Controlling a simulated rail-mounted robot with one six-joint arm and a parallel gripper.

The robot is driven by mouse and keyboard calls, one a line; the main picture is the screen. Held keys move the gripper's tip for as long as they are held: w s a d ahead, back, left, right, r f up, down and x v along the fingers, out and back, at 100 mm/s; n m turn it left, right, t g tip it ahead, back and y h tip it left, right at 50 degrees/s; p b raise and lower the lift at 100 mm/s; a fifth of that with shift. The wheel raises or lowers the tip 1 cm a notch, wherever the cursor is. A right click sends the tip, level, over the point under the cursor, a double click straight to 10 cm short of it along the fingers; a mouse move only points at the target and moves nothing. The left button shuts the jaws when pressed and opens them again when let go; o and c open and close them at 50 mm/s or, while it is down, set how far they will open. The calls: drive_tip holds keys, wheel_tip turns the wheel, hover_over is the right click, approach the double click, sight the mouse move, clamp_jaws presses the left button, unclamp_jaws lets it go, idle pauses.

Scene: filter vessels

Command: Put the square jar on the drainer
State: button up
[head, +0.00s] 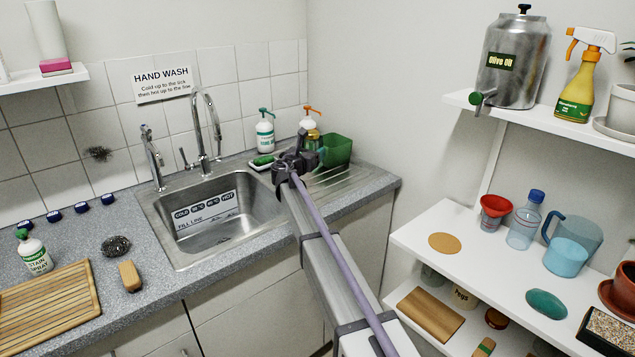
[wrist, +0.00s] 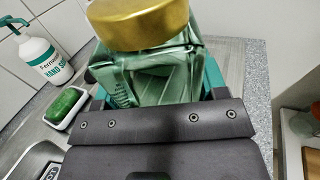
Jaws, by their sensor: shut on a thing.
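The square jar (wrist: 150,75) is green glass with a round gold lid (wrist: 145,22). In the wrist view my gripper (wrist: 158,85) is shut on it, with teal fingertips at its sides. In the head view my gripper (head: 306,158) is over the near-left part of the drainer, and the jar (head: 314,141) is mostly hidden by it. The drainer (head: 352,183) is the ribbed steel surface right of the sink; it also shows in the wrist view (wrist: 232,60). The jar's base is hidden, so I cannot tell whether it touches the drainer.
A green box (head: 338,150) stands on the drainer just right of my gripper. The sink (head: 215,222) is empty. The drainer's front right is clear.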

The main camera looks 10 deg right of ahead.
wheel_tip(320, 180, down, 9)
drive_tip(key=b, duration=0.6)
drive_tip(key=shift+r+b, duration=0.1)
drive_tip(key=shift+b, duration=0.3)
drive_tip(key=shift+d+r, duration=0.1)
drive_tip(key=shift+r, duration=0.15)
drive_tip(key=shift+f, duration=0.2)
drive_tip(key=o, duration=1.1)
drive_tip(key=shift+r, duration=0.2)
drive_tip(key=v, duration=1.2)
drive_tip(key=shift+w, duration=0.1)
